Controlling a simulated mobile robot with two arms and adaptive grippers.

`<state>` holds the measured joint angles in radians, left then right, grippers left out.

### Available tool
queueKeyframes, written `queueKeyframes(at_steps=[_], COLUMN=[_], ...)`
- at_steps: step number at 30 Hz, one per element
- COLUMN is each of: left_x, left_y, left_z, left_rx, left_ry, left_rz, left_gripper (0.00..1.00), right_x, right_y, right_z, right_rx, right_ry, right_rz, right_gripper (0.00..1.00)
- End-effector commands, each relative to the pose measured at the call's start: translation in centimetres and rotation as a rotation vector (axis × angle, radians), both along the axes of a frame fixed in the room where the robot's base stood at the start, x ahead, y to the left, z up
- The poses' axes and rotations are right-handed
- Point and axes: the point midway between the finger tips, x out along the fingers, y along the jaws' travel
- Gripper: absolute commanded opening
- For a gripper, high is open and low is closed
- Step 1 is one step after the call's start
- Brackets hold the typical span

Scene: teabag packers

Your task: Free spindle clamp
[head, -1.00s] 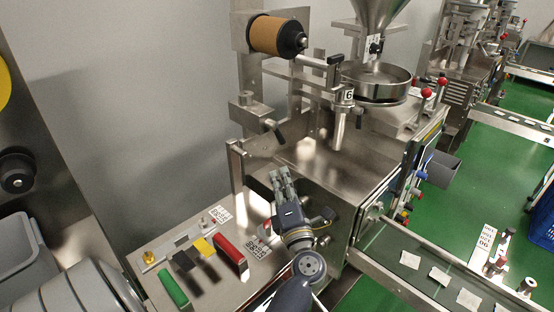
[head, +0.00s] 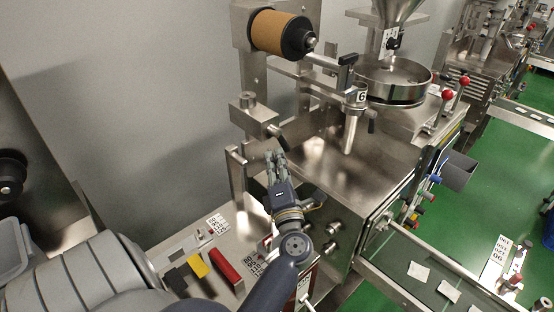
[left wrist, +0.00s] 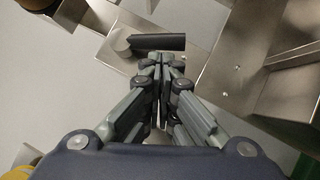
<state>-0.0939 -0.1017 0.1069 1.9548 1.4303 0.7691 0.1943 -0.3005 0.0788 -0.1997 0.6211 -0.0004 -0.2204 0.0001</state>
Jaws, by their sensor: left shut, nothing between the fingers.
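A brown roll (head: 278,33) with a black end sits on a spindle at the top of the steel machine. Below it, a steel bracket (head: 252,112) carries a short black clamp lever (head: 278,137), angled down to the right. The lever (left wrist: 158,42) also shows in the left wrist view, lying across just beyond my fingertips. My left gripper (head: 276,157) is just below the lever, pointing up at it. In the left wrist view its fingers (left wrist: 163,64) are shut and empty. A small gap seems to separate them from the lever; contact is hard to judge. My right gripper is out of view.
A black T-handle (head: 347,72) stands on an arm right of the roll, by a round steel pan (head: 392,82). A steel upright (head: 236,172) stands left of my gripper. Yellow (head: 198,265) and red (head: 227,269) blocks lie on the front shelf.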

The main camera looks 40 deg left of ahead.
Motion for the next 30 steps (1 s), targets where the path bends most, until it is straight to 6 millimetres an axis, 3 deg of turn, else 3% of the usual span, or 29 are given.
queueKeyframes(at_steps=[12,30], left_x=[1.2,1.5], left_y=[0.0,-0.2], left_z=[-0.2,0.6], left_rx=[-0.007,-0.004], left_ry=[-0.093,-0.112], left_rz=[0.001,-0.009], left_gripper=[0.00,0.00], right_x=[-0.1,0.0], right_y=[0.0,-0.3], right_z=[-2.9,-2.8], right_rx=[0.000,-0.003], right_ry=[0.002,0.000], right_rz=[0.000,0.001], right_gripper=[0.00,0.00])
